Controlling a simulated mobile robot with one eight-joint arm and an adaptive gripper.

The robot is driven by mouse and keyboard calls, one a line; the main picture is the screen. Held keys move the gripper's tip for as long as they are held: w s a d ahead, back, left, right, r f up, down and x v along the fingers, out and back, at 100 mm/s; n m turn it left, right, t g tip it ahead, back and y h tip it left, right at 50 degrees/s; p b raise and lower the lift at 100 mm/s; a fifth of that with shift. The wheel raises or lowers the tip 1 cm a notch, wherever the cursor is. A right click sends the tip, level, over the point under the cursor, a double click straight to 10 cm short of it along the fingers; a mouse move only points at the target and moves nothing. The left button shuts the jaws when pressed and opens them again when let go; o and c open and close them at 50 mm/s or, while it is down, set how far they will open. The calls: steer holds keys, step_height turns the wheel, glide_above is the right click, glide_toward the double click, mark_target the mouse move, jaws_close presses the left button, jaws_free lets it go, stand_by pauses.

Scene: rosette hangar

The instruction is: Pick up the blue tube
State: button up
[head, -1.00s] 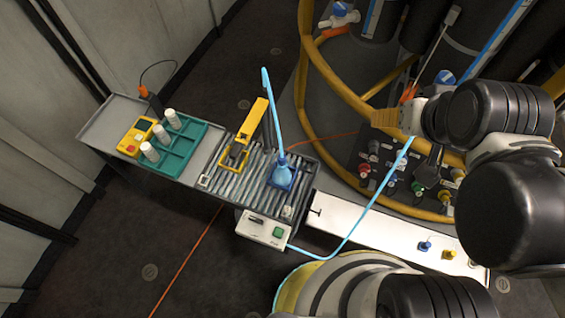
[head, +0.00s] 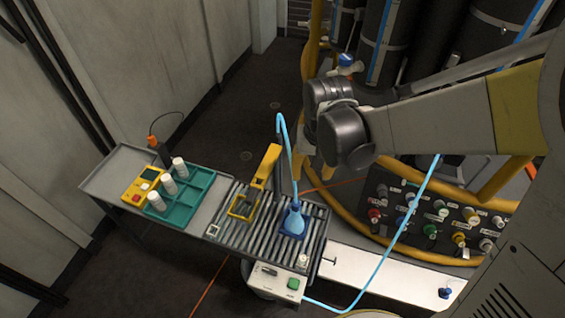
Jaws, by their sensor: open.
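A light blue tube (head: 287,150) stands up from a blue bulb-shaped piece (head: 295,222) in a blue holder on the ribbed bench top. Its upper end bends over beside a dark post. Another light blue tube run (head: 380,268) leaves a white box at the bench front and rises right, passing behind my arm. I cannot tell if the two runs join. My gripper (head: 320,157) is above and right of the bench, right of the standing tube and apart from it. My wrist partly hides the gripper. It is open, with nothing visible in it.
A yellow clamp-like tool (head: 262,172) stands left of the tube. A teal rack (head: 190,205) with white vials and a yellow meter (head: 138,188) are farther left. A yellow hoop rail (head: 365,232) and a connector panel (head: 430,215) lie right.

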steer(key=g, duration=0.1)
glide_above(296, 202)
step_height(296, 202, down, 5)
steer(key=shift+a, duration=0.15)
steer(key=shift+f+b, duration=0.35)
steer(key=shift+f, duration=0.05)
step_height(296, 202, down, 10)
steer(key=b, duration=0.5)
steer(key=shift+s+d, duration=0.1)
steer(key=shift+d, duration=0.1)
steer(key=shift+c, duration=0.4)
jaws_close()
